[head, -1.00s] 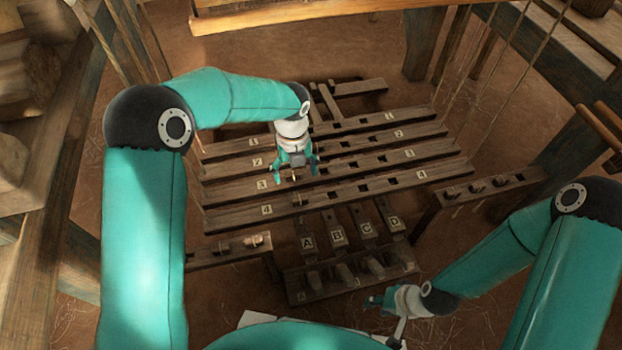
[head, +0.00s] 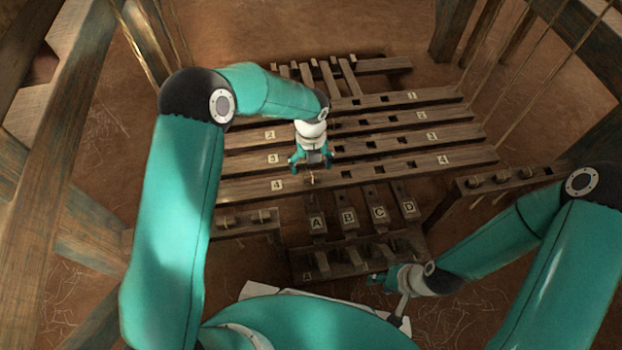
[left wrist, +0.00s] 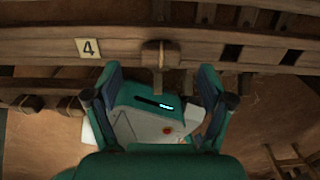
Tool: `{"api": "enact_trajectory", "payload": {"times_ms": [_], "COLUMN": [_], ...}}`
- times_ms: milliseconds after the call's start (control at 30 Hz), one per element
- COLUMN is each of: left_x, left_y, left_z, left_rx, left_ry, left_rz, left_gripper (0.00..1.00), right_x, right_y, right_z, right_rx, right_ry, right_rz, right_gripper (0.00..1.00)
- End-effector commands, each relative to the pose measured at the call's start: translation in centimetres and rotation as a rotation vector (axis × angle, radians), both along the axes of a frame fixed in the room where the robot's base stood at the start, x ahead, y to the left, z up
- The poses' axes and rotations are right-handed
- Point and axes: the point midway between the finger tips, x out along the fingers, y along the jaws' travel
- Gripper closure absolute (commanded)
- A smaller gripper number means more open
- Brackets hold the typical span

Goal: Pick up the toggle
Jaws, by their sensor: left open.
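A small wooden toggle (head: 311,179) sits at the wooden bar marked 4 (head: 380,171). In the left wrist view the toggle (left wrist: 160,54) shows a blocky head on the bar and a narrow stem below it. My left gripper (head: 312,165) is open and empty, close to the toggle. In the left wrist view the toggle lies ahead of the open left gripper (left wrist: 159,75), centred between its fingers. I see no clear contact. My right gripper (head: 377,278) is low beside the lettered pedals, and its finger gap is too small to read.
Parallel numbered bars with square slots lie behind bar 4. Pedals marked A to D (head: 348,216) stand in front. A left rack (head: 240,230) and a right rack (head: 510,180) hold pegs. Cords hang at both sides, and timber posts (head: 62,130) frame the space.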

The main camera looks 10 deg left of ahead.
Motion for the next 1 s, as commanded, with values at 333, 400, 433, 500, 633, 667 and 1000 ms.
{"api": "enact_trajectory", "payload": {"times_ms": [333, 400, 433, 500, 633, 667, 1000], "left_x": [-0.3, -0.3, -0.3, -0.3, -0.3, -0.3, -0.3], "left_y": [-0.3, -0.3, -0.3, -0.4, -0.4, -0.4, -0.4], "left_z": [-4.6, -5.1, -5.1, -5.1, -5.0, -5.0, -5.0], "left_rx": [0.000, -0.001, 0.000, -0.001, -0.001, -0.001, -0.001], "left_ry": [0.002, 0.002, 0.001, 0.000, 0.001, 0.001, 0.001], "left_rz": [-0.001, -0.002, -0.002, -0.002, -0.002, -0.002, -0.002], "left_gripper": [0.19, 0.19, 0.19, 0.19, 0.19, 0.22, 0.75], "right_x": [0.0, 0.0, 0.0, 0.0, 0.0, 0.0, 0.0], "right_y": [0.0, 0.0, 0.0, 0.0, 0.0, 0.0, 0.0], "right_z": [-2.6, -2.7, -2.8, -2.7, -2.6, -2.6, -2.6], "right_rx": [0.000, 0.000, 0.000, 0.000, 0.000, 0.000, 0.000], "right_ry": [0.000, 0.000, 0.000, 0.000, 0.000, 0.000, 0.000], "right_rz": [0.000, 0.000, 0.000, 0.000, 0.000, 0.000, 0.000], "right_gripper": [0.60, 0.60, 0.60, 0.60, 0.60, 0.60, 0.60]}}
